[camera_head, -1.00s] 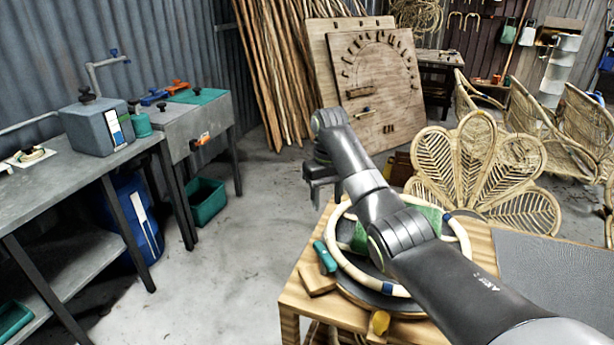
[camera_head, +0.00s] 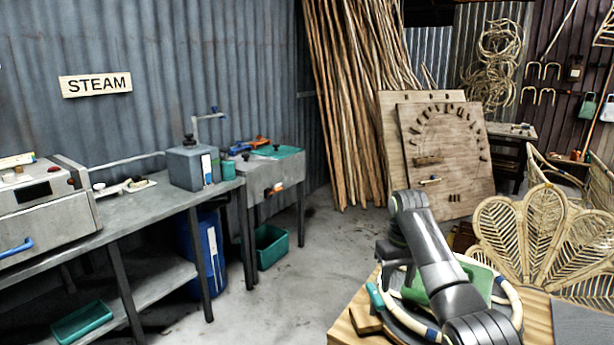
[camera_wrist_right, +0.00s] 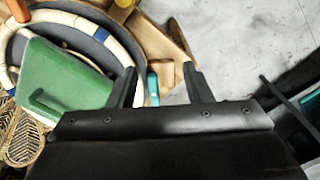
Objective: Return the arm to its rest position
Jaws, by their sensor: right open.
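My right arm comes in from the lower right of the head view. Its gripper (camera_head: 393,270) is above the left edge of the wooden table (camera_head: 349,322). In the right wrist view, the two dark fingers of the gripper (camera_wrist_right: 163,88) stand apart with nothing held between them. Below them lie a teal-handled tool (camera_wrist_right: 153,88) and a wooden block (camera_head: 366,320) on the table. A cream rattan ring (camera_head: 402,318) with blue bands lies around a green block (camera_wrist_right: 62,75) on a round dark plate, partly hidden by my arm. My left gripper is not in view.
A grey bench (camera_head: 140,217) with a steam box (camera_head: 42,212) stands at the left under a STEAM sign. A grey sink unit (camera_head: 268,172) stands beyond it. A wooden bending board (camera_head: 447,150) leans at the back. Rattan chairs are at the right. Open floor lies between bench and table.

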